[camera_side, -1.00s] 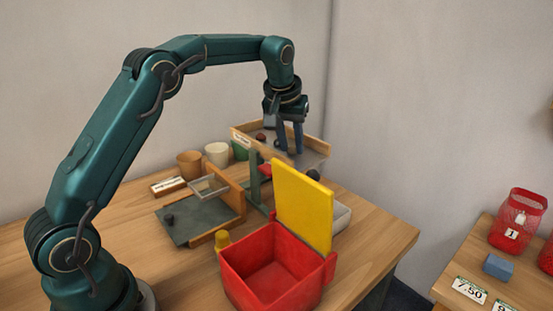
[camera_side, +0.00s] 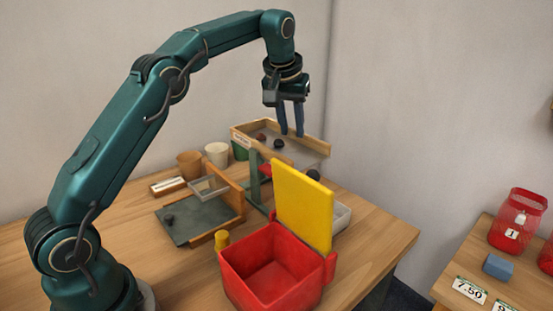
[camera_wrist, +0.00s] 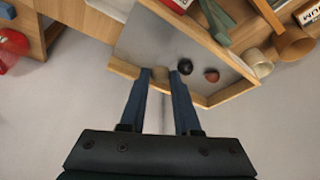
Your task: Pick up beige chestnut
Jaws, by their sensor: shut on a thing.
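My gripper (camera_side: 291,135) is raised above the wooden-rimmed tray (camera_side: 312,142) at the back of the table. In the wrist view my gripper (camera_wrist: 160,72) has its blue fingers closed on the beige chestnut (camera_wrist: 159,73), which shows as a small tan shape between the fingertips. The chestnut cannot be made out in the side view. A black chestnut (camera_side: 279,144) and a reddish-brown chestnut (camera_side: 261,137) lie in the tray. The black one (camera_wrist: 184,66) and the reddish-brown one (camera_wrist: 211,75) also show in the wrist view, beside the right finger.
A red box (camera_side: 265,265) with a raised yellow lid (camera_side: 303,205) stands in front of the tray. A dark green board (camera_side: 195,222) with a dark lump lies to the left. Two cups (camera_side: 217,153) stand behind it. A side table with red netted jars (camera_side: 518,215) is at right.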

